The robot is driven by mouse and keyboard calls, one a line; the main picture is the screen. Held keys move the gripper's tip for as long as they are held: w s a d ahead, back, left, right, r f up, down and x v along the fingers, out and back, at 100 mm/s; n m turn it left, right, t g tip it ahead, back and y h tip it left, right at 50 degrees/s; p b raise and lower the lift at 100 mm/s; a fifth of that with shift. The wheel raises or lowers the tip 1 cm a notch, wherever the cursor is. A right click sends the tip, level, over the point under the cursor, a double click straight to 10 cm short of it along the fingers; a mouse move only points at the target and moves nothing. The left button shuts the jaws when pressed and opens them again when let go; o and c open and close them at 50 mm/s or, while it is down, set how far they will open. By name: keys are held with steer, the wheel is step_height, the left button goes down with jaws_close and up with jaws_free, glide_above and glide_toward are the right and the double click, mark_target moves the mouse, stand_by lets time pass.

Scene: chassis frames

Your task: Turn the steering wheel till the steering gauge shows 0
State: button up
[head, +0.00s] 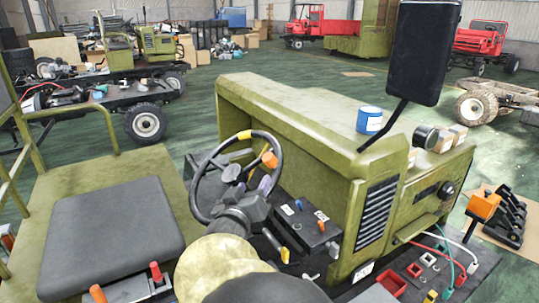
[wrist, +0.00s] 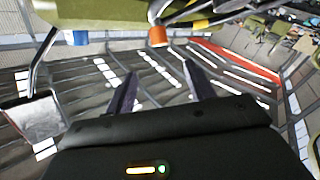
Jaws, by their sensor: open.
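The black steering wheel (head: 199,178) stands tilted in the middle of the head view, with a yellow band at its top. An orange knob (head: 269,159) sits on the right of its rim. My gripper (head: 248,178) is in front of the wheel, close below and left of the knob. In the wrist view my gripper (wrist: 160,68) has its two purple fingers apart with nothing between them. The orange knob (wrist: 157,37) shows beyond the fingertips, and part of the wheel's rim (wrist: 220,17) crosses the top. I cannot make out a steering gauge reading.
A control box (head: 305,228) with coloured levers is right of my gripper. The green hood (head: 290,110) carries a blue can (head: 369,120), and a black mirror (head: 422,52) rises beside it. A grey seat (head: 110,235) is at left. Parts lie on a mat at lower right.

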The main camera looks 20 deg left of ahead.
mark_target(270, 155)
steer(key=w+p, duration=0.2)
steer(key=w, duration=0.3)
steer(key=w+a+p, duration=0.1)
steer(key=w, duration=0.5)
steer(key=w+p, duration=0.2)
steer(key=w, duration=0.3)
steer(key=shift+w+a+p, duration=0.25)
steer(key=shift+w+p, duration=0.05)
steer(key=shift+w, duration=0.1)
jaws_close()
steer(key=shift+d, duration=0.1)
